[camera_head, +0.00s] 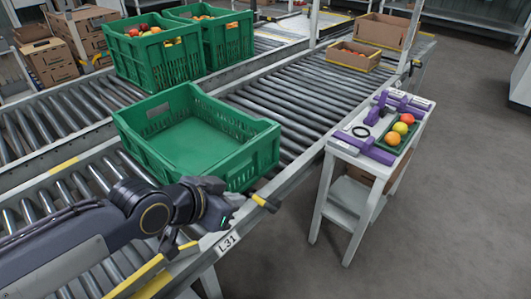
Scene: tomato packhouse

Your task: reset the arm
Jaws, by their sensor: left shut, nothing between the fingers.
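My left arm comes in from the lower left over the near roller conveyor. My left gripper (224,212) is shut and empty. It is just in front of the near wall of an empty green crate (200,130); I cannot tell whether it touches the crate. The crate stands on the rollers beside the conveyor's edge rail. My right gripper does not show.
Two green crates (155,62) with tomatoes stand on the far conveyor. A white side table (362,165) at the right holds purple fixtures and a small tray of tomatoes. Cardboard boxes (380,32) stand at the back. The floor at the right is clear.

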